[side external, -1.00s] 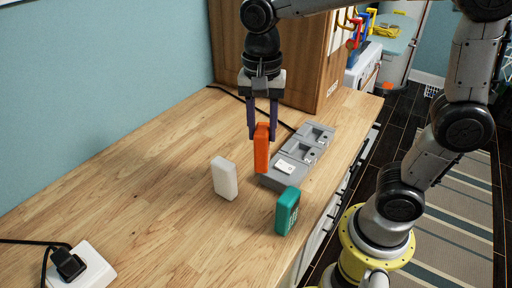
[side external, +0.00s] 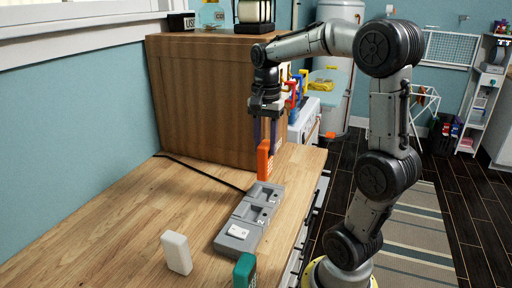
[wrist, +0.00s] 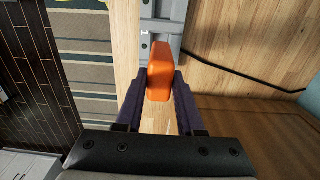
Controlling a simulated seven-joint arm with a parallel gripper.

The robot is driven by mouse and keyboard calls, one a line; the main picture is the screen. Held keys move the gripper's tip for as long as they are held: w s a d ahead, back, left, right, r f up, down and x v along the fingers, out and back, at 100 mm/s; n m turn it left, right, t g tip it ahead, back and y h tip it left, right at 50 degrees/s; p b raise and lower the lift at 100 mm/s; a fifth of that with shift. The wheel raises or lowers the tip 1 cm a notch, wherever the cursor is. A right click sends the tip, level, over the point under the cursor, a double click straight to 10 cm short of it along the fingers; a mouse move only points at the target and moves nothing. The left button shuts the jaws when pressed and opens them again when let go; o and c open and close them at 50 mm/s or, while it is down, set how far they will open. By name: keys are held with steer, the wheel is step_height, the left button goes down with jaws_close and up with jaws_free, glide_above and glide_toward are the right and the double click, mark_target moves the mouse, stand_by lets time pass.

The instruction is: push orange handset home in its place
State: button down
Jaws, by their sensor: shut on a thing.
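My gripper (side external: 264,146) is shut on the orange handset (side external: 263,162) and holds it upright near the far end of the grey dock (side external: 232,243). In the wrist view the handset (wrist: 160,68) sits between the two dark fingers, and part of the dock (wrist: 177,18) shows beyond it. The dock is a long block with recesses marked with numbers and a white piece at its near end. The handset's lower end overlaps the dock's far end in the side view; I cannot tell whether they touch.
A white block (side external: 176,253) stands on the wooden counter (side external: 130,240) left of the dock. A teal block (side external: 245,271) stands near the dock's near end. A wooden cabinet (side external: 200,100) stands behind, and a black cable (side external: 205,174) runs to the dock. The counter's left part is clear.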

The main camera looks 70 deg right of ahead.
mark_target(265, 168)
steer(key=shift+f, duration=2.35)
steer(key=shift+f, duration=1.5)
stand_by(2.6)
steer(key=shift+c, duration=2.2)
jaws_free()
steer(key=c, duration=0.4)
steer(key=shift+r, duration=0.1)
